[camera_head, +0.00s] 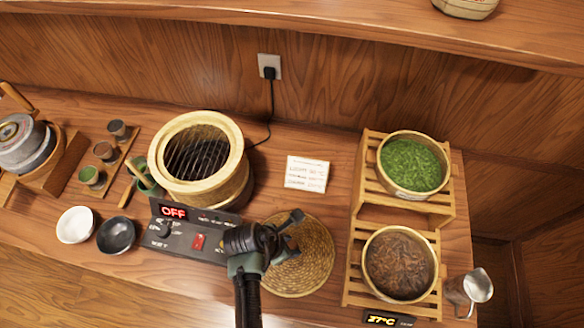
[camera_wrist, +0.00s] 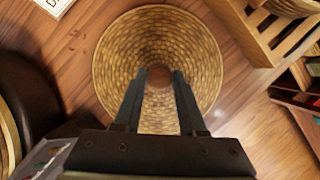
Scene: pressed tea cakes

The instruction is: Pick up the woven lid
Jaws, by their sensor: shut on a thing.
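The woven lid (camera_head: 308,272) is a round, tan, coiled disc at the front middle of the counter, right of the control box. It also fills the middle of the wrist view (camera_wrist: 125,40). My gripper (camera_head: 295,228) is over the lid. In the wrist view both fingers (camera_wrist: 160,78) reach to the lid's centre and are shut on its small brown knob. The lid's far side shows clearly; its near left part is hidden behind my arm in the head view. I cannot tell whether the lid is touching the counter or slightly raised.
The control box (camera_head: 185,232) reading OFF and the round grill stove (camera_head: 200,190) stand left of the lid. A slatted wooden rack (camera_head: 352,262) with green and brown leaf baskets stands close on the right. A metal pitcher (camera_head: 468,290) is at far right. A card (camera_head: 307,174) lies behind.

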